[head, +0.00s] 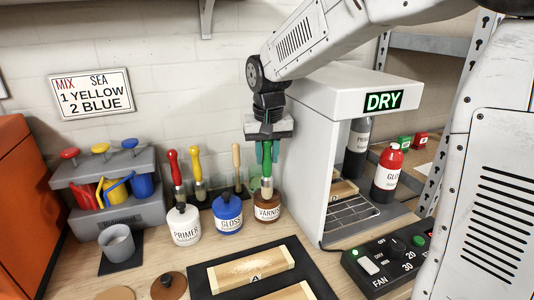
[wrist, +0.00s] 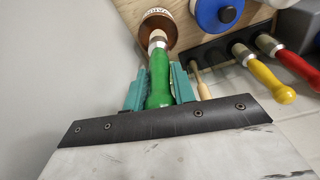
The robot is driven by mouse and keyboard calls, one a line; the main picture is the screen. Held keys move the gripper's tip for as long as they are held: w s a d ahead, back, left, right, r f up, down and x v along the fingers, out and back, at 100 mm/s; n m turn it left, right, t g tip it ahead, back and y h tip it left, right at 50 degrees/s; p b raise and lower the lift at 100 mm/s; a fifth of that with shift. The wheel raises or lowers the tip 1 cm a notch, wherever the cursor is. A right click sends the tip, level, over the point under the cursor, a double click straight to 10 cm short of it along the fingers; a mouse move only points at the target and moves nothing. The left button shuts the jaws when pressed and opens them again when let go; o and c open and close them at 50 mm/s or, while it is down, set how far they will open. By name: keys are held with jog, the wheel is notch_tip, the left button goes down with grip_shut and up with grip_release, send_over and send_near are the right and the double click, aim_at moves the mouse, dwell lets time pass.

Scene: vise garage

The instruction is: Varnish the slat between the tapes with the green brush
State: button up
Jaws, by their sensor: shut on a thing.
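My gripper (head: 266,152) is shut on the green brush (head: 267,178) and holds it upright with its bristle end down. In the wrist view, the teal fingers (wrist: 160,90) close on the green handle (wrist: 160,75). The jar also shows in the wrist view (wrist: 158,22). A pale wooden slat (head: 245,272) marked A lies on the dark mat (head: 204,277). Another slat (head: 290,293) is partly cut off in front. I cannot make out the tapes.
The blue gloss jar (head: 227,214) and white primer jar (head: 184,226) stand left of the varnish. Red (head: 174,168) and yellow (head: 196,170) brushes and a plain wooden one (head: 236,160) stand behind. The white DRY cabinet (head: 311,150) is close on the right, the fan panel (head: 387,262) in front.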

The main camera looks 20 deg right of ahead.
jog(key=shift+f, duration=0.5)
dwell(1.1)
jog(key=shift+r, duration=3.55)
